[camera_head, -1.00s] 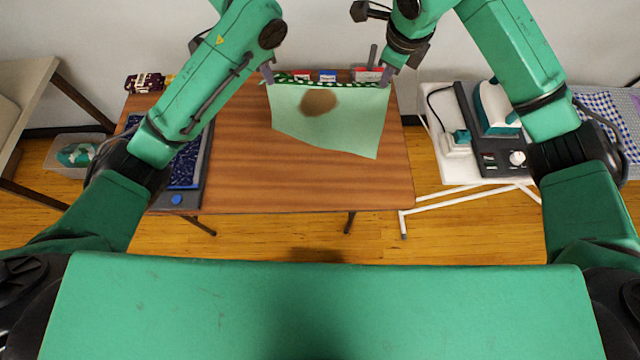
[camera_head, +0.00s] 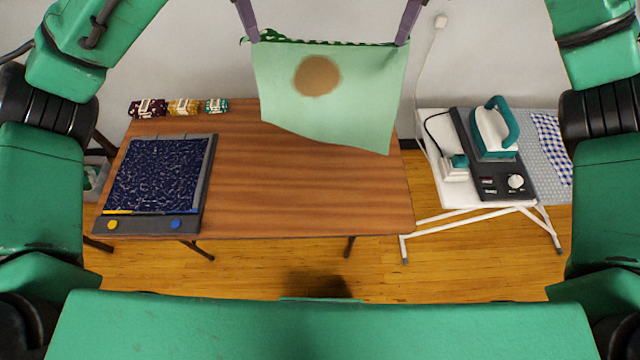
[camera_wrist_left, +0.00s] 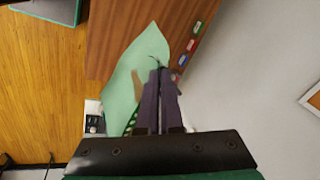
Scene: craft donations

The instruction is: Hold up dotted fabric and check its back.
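The dotted fabric (camera_head: 350,110) hangs spread above the far side of the table. Its plain pale green side faces me and bears a round brown stain. A strip of darker green with white dots shows along its top edge. My left gripper (camera_head: 254,38) is shut on the top left corner, and my right gripper (camera_head: 401,40) is shut on the top right corner. In the left wrist view my left gripper (camera_wrist_left: 161,75) has its fingers together on the fabric (camera_wrist_left: 140,75). The fabric's far side is mostly hidden.
The brown table (camera_head: 300,200) is clear in front. A dark blue panel (camera_head: 158,175) with yellow and blue buttons lies on its left. Folded fabric bundles (camera_head: 183,106) stand behind it. At right, an iron (camera_head: 493,130) rests on a dark unit over an ironing board (camera_head: 430,180).

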